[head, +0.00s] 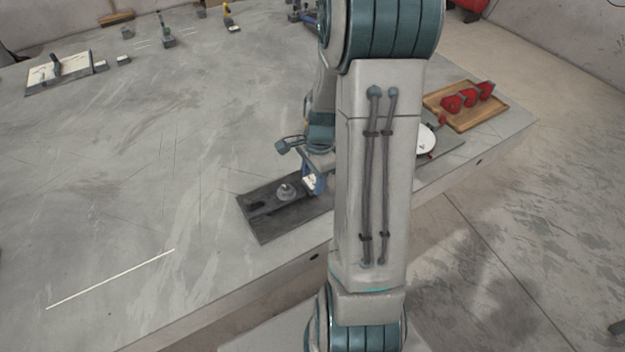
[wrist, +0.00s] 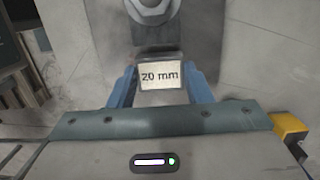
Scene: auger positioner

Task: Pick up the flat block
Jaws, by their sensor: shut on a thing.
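The flat block (wrist: 160,76), with a pale face marked "20 mm", sits between the two blue fingers of my gripper (wrist: 162,88) in the wrist view. My gripper is shut on it. In the head view my gripper (head: 314,184) is low over the right end of a dark plate (head: 262,228), and the block (head: 309,183) shows as a small pale patch at the fingers. A round metal knob (head: 285,191) stands on the plate, just left of the block. I cannot tell whether the block touches the plate. My arm hides part of this area.
A wooden tray (head: 437,112) with red parts stands on the table at the right, with a white disc (head: 426,139) near it. A pale board (head: 60,73) and several small tools lie at the far left. The middle left of the table is clear.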

